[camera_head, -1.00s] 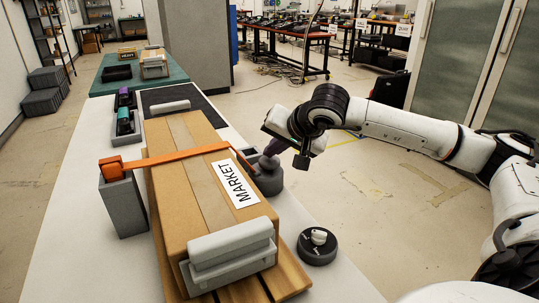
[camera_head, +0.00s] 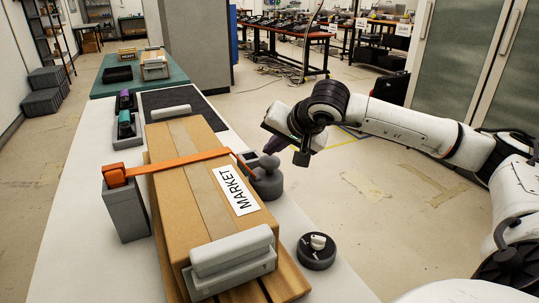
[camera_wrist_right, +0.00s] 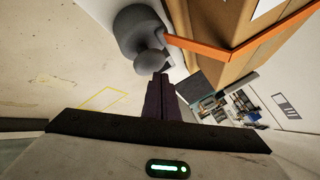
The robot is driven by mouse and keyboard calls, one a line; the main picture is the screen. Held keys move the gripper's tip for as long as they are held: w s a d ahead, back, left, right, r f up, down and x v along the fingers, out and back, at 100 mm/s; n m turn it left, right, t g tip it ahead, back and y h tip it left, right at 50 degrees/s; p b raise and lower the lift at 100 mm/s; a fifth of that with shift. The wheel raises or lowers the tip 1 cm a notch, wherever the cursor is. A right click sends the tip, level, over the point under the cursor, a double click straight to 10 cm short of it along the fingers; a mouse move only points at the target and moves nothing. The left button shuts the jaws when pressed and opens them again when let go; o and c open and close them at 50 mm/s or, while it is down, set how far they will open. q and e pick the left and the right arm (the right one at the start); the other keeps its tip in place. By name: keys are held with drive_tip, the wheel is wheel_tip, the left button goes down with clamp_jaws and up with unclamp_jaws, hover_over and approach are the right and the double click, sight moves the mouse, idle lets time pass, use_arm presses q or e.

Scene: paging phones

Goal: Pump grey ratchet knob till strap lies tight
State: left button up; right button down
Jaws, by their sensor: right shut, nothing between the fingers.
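The grey ratchet knob (camera_head: 269,163) is a rounded ball on a round dark grey base (camera_head: 266,184) at the right side of the cardboard box. It also shows in the right wrist view (camera_wrist_right: 150,62). The orange strap (camera_head: 180,162) runs across the box (camera_head: 185,205) from a grey post (camera_head: 125,208) on the left and bends down toward the ratchet on the right. Whether it is fully tight I cannot tell. My right gripper (camera_head: 268,149) has purple fingers, shut and empty, with tips just beside the ball; contact is unclear. My left gripper is out of view.
A grey handled block (camera_head: 232,262) sits at the box's near end. A round dark dial (camera_head: 316,252) stands on the white table to the right.

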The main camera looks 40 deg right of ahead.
sight(272, 161)
drive_tip(key=shift+r, duration=0.3)
drive_tip(key=shift+r+p, duration=1.95)
drive_tip(key=shift+r, duration=0.45)
